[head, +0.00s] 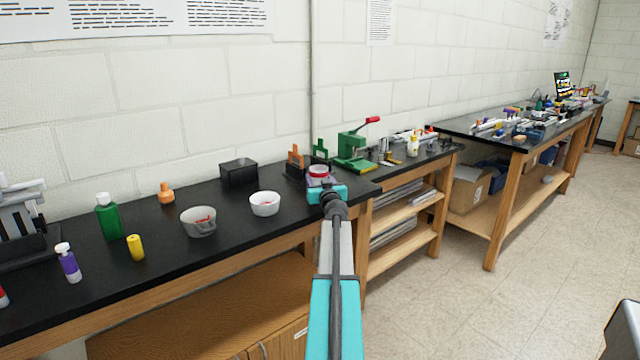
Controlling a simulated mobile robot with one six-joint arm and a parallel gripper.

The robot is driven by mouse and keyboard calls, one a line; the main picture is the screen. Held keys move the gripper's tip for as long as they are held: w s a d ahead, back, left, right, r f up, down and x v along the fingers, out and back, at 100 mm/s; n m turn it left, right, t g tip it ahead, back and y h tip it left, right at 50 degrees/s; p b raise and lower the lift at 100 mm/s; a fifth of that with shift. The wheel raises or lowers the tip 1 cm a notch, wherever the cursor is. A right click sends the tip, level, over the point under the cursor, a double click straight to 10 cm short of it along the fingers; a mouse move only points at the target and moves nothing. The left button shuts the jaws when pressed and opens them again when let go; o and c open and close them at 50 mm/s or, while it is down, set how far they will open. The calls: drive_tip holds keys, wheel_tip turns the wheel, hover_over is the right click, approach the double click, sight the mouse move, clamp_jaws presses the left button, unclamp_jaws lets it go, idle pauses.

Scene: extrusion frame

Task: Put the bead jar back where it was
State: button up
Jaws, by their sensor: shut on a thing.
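My gripper (326,192), at the end of my teal and grey arm, is over the black bench near its right end. It is shut on the bead jar (318,171), a small round container showing red with a pale rim. The jar's lower part is hidden by my gripper, so I cannot tell whether it touches the bench.
A white bowl (264,205) and a grey bowl (198,222), both with red bits inside, stand left of my gripper. A black box (238,173), orange stand (295,157) and green press (352,150) stand near. Bare benchtop lies between the bowls.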

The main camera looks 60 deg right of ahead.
drive_tip(key=shift+f, duration=0.55)
drive_tip(key=shift+f, duration=0.15)
drive_tip(key=o, duration=1.1)
drive_tip(key=shift+c, duration=0.2)
drive_tip(key=shift+r, duration=0.2)
drive_tip(key=shift+b+v, duration=1.15)
drive_tip(key=shift+v, duration=4.85)
drive_tip(key=shift+w, duration=0.1)
